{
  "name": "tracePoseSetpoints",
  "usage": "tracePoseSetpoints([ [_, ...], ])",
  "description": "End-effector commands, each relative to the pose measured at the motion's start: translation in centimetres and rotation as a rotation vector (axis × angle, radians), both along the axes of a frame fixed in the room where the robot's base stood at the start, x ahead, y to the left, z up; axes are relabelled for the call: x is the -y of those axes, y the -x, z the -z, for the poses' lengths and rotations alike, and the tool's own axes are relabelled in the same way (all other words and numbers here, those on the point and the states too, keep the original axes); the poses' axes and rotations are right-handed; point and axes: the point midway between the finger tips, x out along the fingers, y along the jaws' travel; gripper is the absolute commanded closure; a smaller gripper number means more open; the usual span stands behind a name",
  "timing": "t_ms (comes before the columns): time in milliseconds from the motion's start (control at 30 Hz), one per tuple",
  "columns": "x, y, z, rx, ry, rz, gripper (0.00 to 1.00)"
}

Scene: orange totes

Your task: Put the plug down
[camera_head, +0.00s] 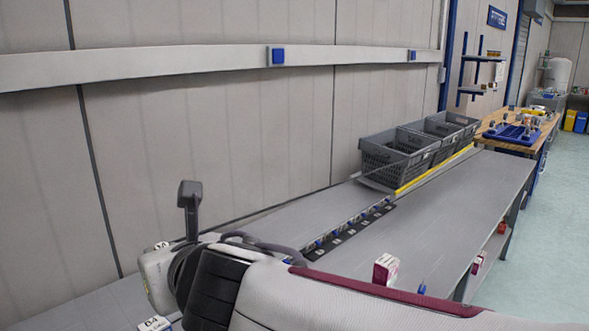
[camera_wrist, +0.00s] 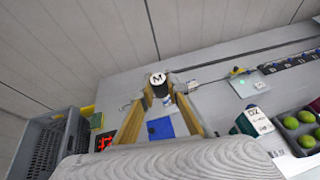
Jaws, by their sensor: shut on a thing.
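In the wrist view, the two tan fingers of my gripper (camera_wrist: 163,98) are closed around a small dark piece with a round white top marked "M" (camera_wrist: 158,79). I take this piece to be the plug; its lower part is partly hidden between the fingers. A blue square (camera_wrist: 160,128) shows between the fingers, below the piece. Whether the piece touches the grey surface (camera_wrist: 215,85) cannot be told. In the head view, my arm covers the lower middle, and the fingers and plug cannot be made out.
Grey crates (camera_head: 388,161) stand along the wall; one crate (camera_wrist: 45,150) shows left in the wrist view. A dark tray with green round items (camera_wrist: 299,135) and a white-labelled dark green item (camera_wrist: 256,121) lie right. A red-and-white box (camera_head: 385,268) stands on the grey bench (camera_head: 440,215).

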Motion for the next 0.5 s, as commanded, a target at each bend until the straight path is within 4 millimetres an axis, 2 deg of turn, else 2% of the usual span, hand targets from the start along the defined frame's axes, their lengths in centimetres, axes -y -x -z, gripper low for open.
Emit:
tracePoseSetpoints([
  [500, 2.2, 2.2, -1.6, 0.001, -0.002, -0.023, 1.0],
])
